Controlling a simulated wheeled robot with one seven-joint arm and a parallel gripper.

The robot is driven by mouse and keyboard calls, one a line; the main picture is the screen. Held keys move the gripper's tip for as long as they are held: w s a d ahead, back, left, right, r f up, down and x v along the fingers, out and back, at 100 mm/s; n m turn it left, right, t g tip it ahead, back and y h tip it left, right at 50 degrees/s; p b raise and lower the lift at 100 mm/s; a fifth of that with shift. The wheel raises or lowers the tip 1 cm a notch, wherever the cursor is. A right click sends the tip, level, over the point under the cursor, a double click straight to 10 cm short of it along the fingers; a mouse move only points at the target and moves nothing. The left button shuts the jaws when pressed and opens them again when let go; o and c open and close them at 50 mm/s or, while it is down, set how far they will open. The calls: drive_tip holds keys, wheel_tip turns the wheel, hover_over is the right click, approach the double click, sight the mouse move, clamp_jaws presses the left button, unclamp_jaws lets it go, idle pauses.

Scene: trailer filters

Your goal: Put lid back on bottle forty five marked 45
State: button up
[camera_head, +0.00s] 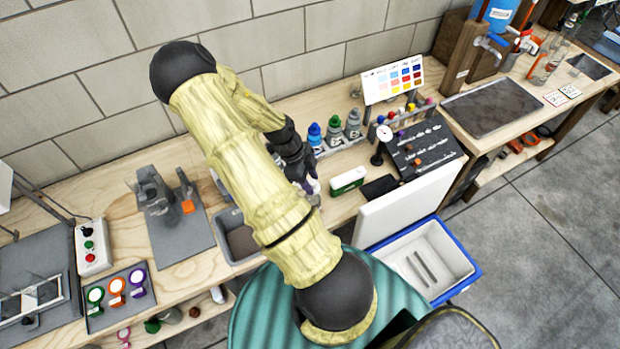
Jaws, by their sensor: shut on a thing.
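My gripper (306,183) is at the front of the bench, below the row of bottles, and my own arm covers most of it. I cannot tell if this is a lid.
A grey bin (226,222) sits left of my gripper. A green and white box (347,180) and a dark pad (380,187) lie to the right. A black panel with a gauge (422,148) stands farther right, above an open blue and white cooler (460,262).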

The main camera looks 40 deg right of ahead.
drive_tip(key=shift+f+b, duration=1.05)
drive_tip(key=shift+f, duration=0.65)
drive_tip(key=shift+w, duration=0.1)
idle(0.4)
drive_tip(key=shift+s+f, duration=0.1)
drive_tip(key=shift+s, duration=0.15)
drive_tip(key=shift+w, duration=0.15)
idle(0.9)
drive_tip(key=o, duration=1.5)
drive_tip(key=shift+r+p, duration=3.2)
drive_tip(key=shift+r, duration=0.3)
